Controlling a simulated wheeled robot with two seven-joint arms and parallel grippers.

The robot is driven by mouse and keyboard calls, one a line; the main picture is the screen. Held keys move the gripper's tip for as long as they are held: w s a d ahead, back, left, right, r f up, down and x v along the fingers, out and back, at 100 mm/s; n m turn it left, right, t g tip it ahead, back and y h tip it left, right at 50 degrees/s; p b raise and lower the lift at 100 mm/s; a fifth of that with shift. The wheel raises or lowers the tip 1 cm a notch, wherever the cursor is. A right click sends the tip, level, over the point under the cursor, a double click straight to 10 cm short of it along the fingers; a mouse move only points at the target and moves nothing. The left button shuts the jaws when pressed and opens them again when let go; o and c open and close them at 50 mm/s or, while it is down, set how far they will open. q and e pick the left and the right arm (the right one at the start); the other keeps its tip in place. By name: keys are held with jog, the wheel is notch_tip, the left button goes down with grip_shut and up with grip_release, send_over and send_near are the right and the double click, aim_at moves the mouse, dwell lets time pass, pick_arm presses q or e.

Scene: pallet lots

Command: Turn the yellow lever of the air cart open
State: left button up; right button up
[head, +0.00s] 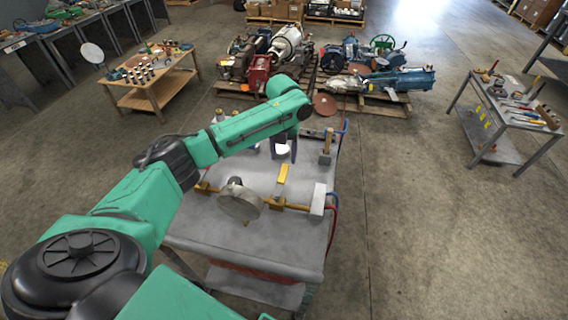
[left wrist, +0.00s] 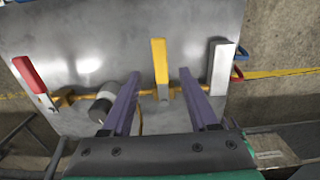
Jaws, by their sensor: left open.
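The air cart (head: 290,255) is a grey metal-topped cart in the middle of the head view. Its yellow lever (head: 283,174) stands on a brass pipe along the top; it also shows upright in the left wrist view (left wrist: 160,60). My left gripper (head: 283,156) is over the cart, beside the yellow lever in the head view. In the left wrist view its two purple fingers (left wrist: 159,76) are spread apart, with the lever showing in the gap between them. The fingers appear not to touch it. My right gripper is not in view.
A round gauge (head: 240,203) and a pale block (head: 318,199) sit along the pipe. A red lever (left wrist: 29,75) is at the left in the wrist view. Blue and red hoses (head: 333,205) hang at the cart's right edge. Floor to the right is clear up to a tool table (head: 505,120).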

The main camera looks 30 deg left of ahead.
aim_at(284, 169)
pick_arm(q)
jog(key=f, duration=0.4)
jog(key=w+f, duration=0.1)
jog(key=f, duration=0.1)
jog(key=shift+a, duration=0.1)
jog(key=shift+s+f, duration=0.1)
jog(key=shift+f, duration=0.15)
jog(key=shift+s, duration=0.1)
jog(key=shift+c, duration=0.3)
grip_shut()
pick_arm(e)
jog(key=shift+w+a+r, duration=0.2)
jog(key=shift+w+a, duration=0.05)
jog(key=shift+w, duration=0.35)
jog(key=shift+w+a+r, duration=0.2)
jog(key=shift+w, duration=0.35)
pick_arm(q)
jog(key=shift+r, duration=0.1)
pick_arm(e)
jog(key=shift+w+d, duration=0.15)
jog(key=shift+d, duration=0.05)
